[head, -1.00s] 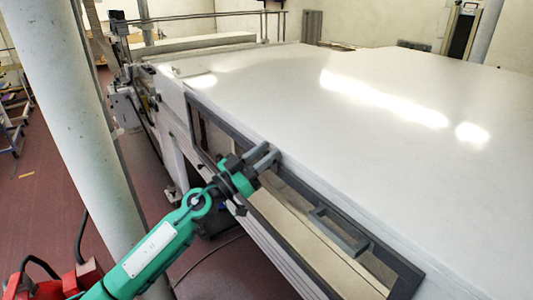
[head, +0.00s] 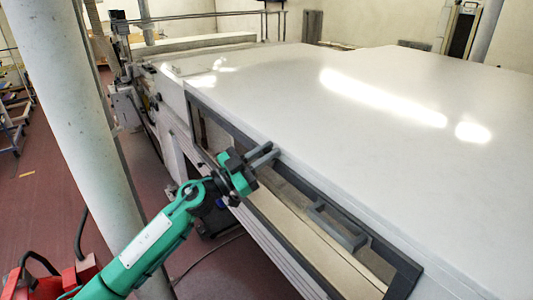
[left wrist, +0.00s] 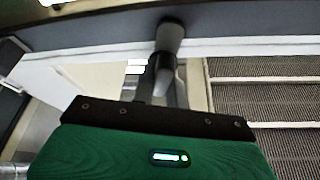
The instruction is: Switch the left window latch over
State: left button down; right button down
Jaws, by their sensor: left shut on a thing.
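The left window latch (left wrist: 170,38) is a light grey, rounded lever on the dark window frame, seen at the top middle of the left wrist view. My left gripper (head: 264,156) is at the upper edge of the window frame (head: 310,195) in the head view. In the left wrist view the gripper (left wrist: 164,78) is shut on the latch's lower end. In the head view the latch cannot be told apart clearly from the fingers. My right gripper is not in view.
A grey handle bar (head: 338,226) sits farther right along the same window. The white tunnel top (head: 300,95) spreads out behind the frame. A pale round column (head: 75,110) stands left of my arm, with open red floor (head: 50,185) beyond it.

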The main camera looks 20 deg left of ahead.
pick_arm(q)
jog(key=m+g+h, duration=0.1)
jog(key=m, duration=0.3)
jog(key=shift+g, duration=0.3)
jog(key=m+g, duration=0.1)
jog(key=m, duration=0.2)
jog(key=shift+s+d+m+g+p, duration=0.1)
jog(key=shift+m+g+p, duration=0.2)
jog(key=shift+m+p, duration=0.1)
jog(key=m+g+p, duration=0.1)
jog(key=m+g, duration=0.1)
jog(key=m, duration=0.3)
jog(key=shift+s+d+f, duration=0.1)
jog(key=shift+f+m+g+p, duration=0.2)
jog(key=shift+m+g+p, duration=0.35)
jog(key=shift+m, duration=0.95)
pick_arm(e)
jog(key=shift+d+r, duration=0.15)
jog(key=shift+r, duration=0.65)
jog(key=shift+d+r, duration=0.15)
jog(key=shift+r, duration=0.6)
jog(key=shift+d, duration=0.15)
